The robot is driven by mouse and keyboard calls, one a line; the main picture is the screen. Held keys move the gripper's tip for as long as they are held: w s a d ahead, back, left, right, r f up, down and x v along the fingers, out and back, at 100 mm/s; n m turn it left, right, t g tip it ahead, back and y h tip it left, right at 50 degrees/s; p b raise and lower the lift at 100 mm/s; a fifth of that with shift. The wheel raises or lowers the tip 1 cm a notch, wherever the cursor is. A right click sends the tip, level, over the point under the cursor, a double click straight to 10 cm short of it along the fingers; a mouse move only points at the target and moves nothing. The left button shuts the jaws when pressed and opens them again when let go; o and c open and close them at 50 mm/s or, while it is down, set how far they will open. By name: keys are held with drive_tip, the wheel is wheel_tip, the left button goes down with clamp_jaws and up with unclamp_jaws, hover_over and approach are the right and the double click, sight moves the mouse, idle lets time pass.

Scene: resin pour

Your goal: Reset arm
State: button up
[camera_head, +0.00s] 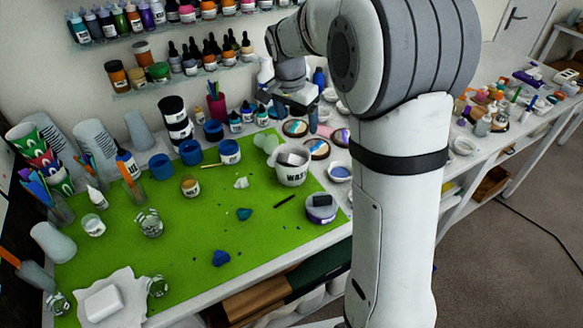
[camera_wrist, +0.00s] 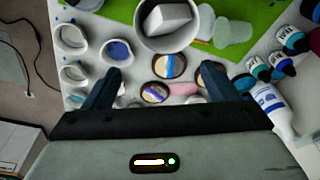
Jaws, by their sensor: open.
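My gripper (camera_wrist: 165,85) is open and empty in the wrist view, with its two dark fingers apart. It hangs above the back right part of the worktable, over round painted coasters (camera_wrist: 170,66). In the head view my gripper (camera_head: 298,108) is near the back of the table, beyond the white waste cup (camera_head: 293,175). The waste cup (camera_wrist: 143,40) also shows in the wrist view, ahead of the fingers, with a white block inside. My arm's large links cover part of the table's right side in the head view.
A green mat (camera_head: 175,215) covers much of the table, with cups and glasses around it. Blue-lidded jars (camera_head: 190,152) stand at its back. Shelves of paint bottles (camera_head: 190,58) hang on the wall behind. A second cluttered table (camera_head: 470,150) stretches to the right.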

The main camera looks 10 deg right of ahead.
drive_tip(key=shift+s+a+r, duration=0.1)
drive_tip(key=shift+a+r, duration=0.05)
drive_tip(key=shift+r, duration=1)
drive_tip(key=s+d+f+n+t+y, duration=0.1)
drive_tip(key=s+n, duration=0.8)
drive_tip(key=s, duration=1.8)
drive_tip(key=shift+s+d+f+t, duration=0.3)
drive_tip(key=shift+d+f+t, duration=0.05)
drive_tip(key=shift+d+t, duration=0.05)
